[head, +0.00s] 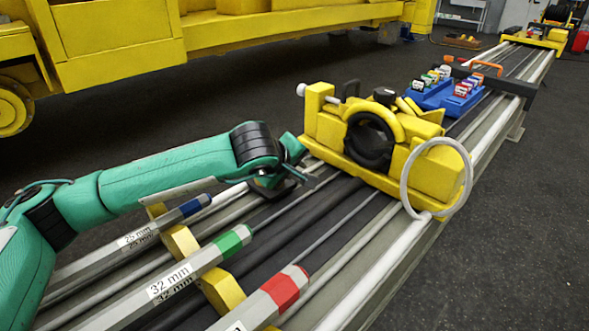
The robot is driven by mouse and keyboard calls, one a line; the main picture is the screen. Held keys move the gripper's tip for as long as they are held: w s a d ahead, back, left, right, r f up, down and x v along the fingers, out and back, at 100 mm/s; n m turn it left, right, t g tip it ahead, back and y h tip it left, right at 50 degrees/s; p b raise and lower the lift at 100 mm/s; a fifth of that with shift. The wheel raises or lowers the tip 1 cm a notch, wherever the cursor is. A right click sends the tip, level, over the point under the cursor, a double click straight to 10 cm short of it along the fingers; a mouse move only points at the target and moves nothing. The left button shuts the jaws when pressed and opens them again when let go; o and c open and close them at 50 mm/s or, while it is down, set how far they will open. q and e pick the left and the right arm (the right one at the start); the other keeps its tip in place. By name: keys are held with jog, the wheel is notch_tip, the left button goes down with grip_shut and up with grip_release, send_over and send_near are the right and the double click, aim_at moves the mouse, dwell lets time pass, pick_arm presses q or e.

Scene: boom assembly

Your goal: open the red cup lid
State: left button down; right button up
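My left arm is green and comes in from the left. Its dark gripper (306,178) hangs over the rails just left of the yellow clamp block (335,125). Its fingers are small and dark here, and I cannot tell whether they are open or shut. A blue holder (433,97) stands behind the yellow clamp block. It carries several small cups with coloured lids. A red-looking lid (462,90) shows on its right part, too small to make out in detail. My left gripper is well apart from the holder. My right gripper is not in view.
The yellow clamp block with a black ring and a pale hoop (406,180) stands between my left gripper and the blue holder. Grey bars with blue, green and red (285,290) bands lie in front. An orange-handled tool (482,64) lies behind the holder. Dark floor is free at right.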

pick_arm(q)
jog(key=shift+s+f, duration=0.1)
jog(key=c, duration=1.3)
grip_release()
jog(key=shift+o, duration=0.2)
jog(key=v, duration=1.3)
jog(key=shift+s+r+b, duration=0.25)
jog(key=shift+r+b, duration=0.05)
jog(key=shift+b, duration=0.15)
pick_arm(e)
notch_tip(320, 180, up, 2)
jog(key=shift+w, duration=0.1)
pick_arm(q)
jog(key=shift+f, duration=0.1)
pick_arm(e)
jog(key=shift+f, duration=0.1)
